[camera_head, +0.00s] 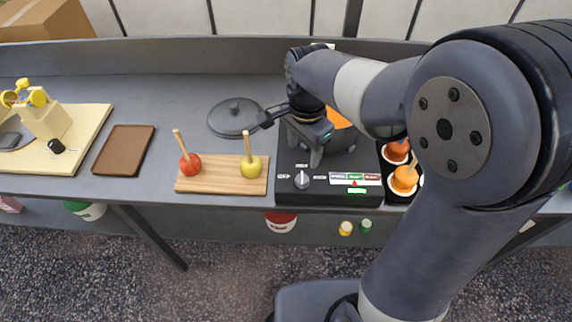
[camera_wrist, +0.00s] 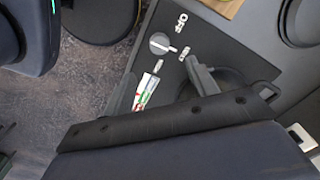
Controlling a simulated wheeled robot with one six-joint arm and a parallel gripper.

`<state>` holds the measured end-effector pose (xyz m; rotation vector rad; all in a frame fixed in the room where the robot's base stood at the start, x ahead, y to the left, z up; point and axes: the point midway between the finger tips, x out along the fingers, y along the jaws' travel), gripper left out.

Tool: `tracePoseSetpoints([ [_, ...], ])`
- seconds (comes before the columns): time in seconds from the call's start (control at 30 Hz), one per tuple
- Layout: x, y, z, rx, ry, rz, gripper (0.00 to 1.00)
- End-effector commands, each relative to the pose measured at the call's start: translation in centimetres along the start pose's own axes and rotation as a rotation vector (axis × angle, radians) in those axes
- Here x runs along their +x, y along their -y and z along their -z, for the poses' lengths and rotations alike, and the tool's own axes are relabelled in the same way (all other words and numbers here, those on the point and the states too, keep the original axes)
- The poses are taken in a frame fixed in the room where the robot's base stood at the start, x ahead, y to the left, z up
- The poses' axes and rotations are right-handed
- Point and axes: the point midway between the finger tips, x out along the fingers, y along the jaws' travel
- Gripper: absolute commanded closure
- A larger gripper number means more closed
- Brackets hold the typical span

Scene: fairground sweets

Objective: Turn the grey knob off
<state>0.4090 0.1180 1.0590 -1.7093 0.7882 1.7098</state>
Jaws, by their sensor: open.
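The grey knob (camera_head: 302,181) is on the front panel of the black cooker (camera_head: 330,196). It also shows in the wrist view (camera_wrist: 159,44), where its pale pointer line faces the middle of three small labels, the one on the pot side.
A dark pot with orange contents (camera_head: 340,119) stands on the cooker, partly hidden by my arm. A wooden board (camera_head: 222,187) with two stick apples is left; dipped apples (camera_head: 404,179) are right.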

Motion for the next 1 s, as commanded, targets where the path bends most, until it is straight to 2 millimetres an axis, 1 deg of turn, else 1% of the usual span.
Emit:
tracePoseSetpoints([
  [0.17,2.5,-0.1,-0.1,0.002,0.003,-0.006,0.45],
  [0.4,7.2,-0.1,0.0,0.001,0.002,-0.006,0.45],
  [0.5,8.6,-0.1,0.0,0.001,0.002,-0.004,0.45],
  [0.6,9.6,0.0,0.0,0.000,0.001,-0.002,0.45],
  [0.7,10.2,0.0,0.0,0.000,0.000,-0.001,0.45],
  [1.0,10.6,0.0,0.0,0.000,0.000,0.001,0.45],
])
